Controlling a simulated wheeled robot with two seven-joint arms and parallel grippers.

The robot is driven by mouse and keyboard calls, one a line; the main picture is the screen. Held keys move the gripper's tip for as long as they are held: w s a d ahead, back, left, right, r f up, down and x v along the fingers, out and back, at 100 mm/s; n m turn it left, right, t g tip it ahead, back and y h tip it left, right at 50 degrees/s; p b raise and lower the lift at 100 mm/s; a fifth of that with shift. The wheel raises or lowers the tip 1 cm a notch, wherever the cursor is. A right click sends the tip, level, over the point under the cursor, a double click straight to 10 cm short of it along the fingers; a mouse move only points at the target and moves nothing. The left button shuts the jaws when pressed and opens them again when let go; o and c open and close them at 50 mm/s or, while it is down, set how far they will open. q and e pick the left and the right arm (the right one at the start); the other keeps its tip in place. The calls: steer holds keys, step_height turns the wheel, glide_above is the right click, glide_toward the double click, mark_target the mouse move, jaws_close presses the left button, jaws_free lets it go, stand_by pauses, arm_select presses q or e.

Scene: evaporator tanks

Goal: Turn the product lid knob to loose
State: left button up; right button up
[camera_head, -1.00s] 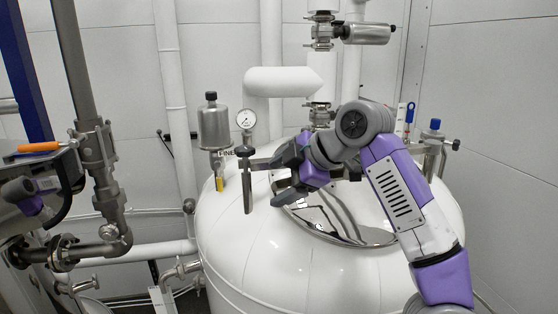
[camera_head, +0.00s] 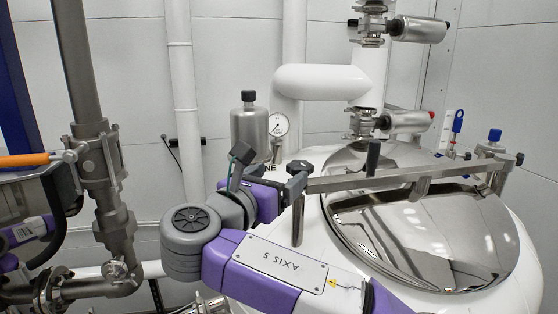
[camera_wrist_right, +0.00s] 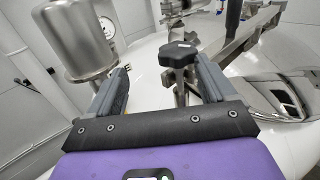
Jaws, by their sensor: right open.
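The product lid knob is a black star-shaped knob (camera_head: 299,168) at the left end of the metal bar (camera_head: 400,177) across the shiny lid (camera_head: 425,240). The knob sits on a vertical metal stem. My right gripper (camera_head: 262,165) is open beside the knob, to its left in the head view. In the right wrist view the gripper's two fingers (camera_wrist_right: 162,66) are spread and empty, and the knob (camera_wrist_right: 180,54) appears between them, nearer the right finger and beyond the palm. I cannot tell if either finger touches it. I make out no left gripper.
A steel canister (camera_head: 249,131) and a pressure gauge (camera_head: 279,124) stand close behind my right gripper. A thick white pipe (camera_head: 325,82) runs behind the lid. Grey piping (camera_head: 98,160) stands at left, with an orange handle (camera_head: 25,160) near it.

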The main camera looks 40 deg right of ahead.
mark_target(304, 160)
steer(key=shift+s+d+r, duration=0.25)
steer(key=shift+s+d, duration=0.25)
steer(key=shift+s, duration=0.15)
steer(key=shift+s+d+r, duration=0.2)
steer(key=shift+s+d, duration=0.3)
steer(key=shift+s, duration=0.1)
steer(key=x, duration=0.2)
steer(key=w+p+x, duration=0.1)
steer(key=x, duration=0.2)
steer(key=shift+w+a+f, duration=0.1)
steer(key=shift+f, duration=0.1)
steer(key=shift+s+d, duration=0.3)
steer(key=shift+s, duration=0.05)
steer(key=shift+w, duration=0.3)
steer(key=shift+c, duration=0.6)
steer(key=shift+s, duration=0.1)
steer(key=c, duration=0.8)
arm_select(q)
steer(key=shift+s+r, duration=0.75)
